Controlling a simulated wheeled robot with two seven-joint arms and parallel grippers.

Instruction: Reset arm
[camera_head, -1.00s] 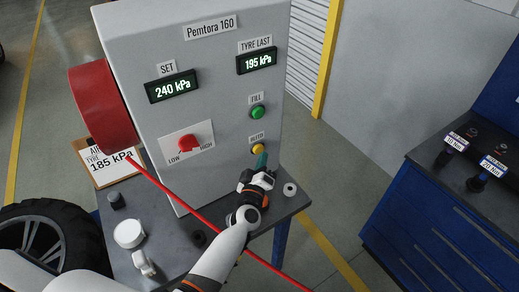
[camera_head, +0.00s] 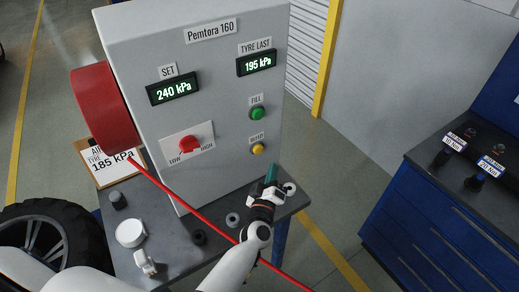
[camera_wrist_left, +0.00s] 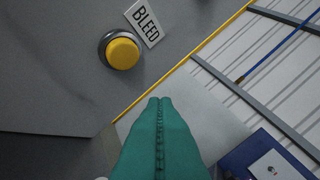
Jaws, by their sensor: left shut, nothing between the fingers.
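My left gripper (camera_head: 271,173) has green fingers, shut with nothing between them. In the head view it is in front of the grey Pemtora 160 cabinet (camera_head: 215,100), below and to the right of the yellow BLEED button (camera_head: 258,149). In the left wrist view the closed fingers (camera_wrist_left: 158,105) point away from the camera, and the yellow button (camera_wrist_left: 122,53) is up and left of their tips, apart from them. My left arm reaches in from the bottom of the head view. My right gripper is not in view.
The displays read SET 240 kPa and TYRE LAST 195 kPa. A green FILL button (camera_head: 257,113) and red knob (camera_head: 190,144) are on the cabinet. A red hose (camera_head: 185,210) crosses the bench (camera_head: 180,262). A tyre (camera_head: 50,235) stands left; a blue drawer cabinet (camera_head: 430,245) stands right.

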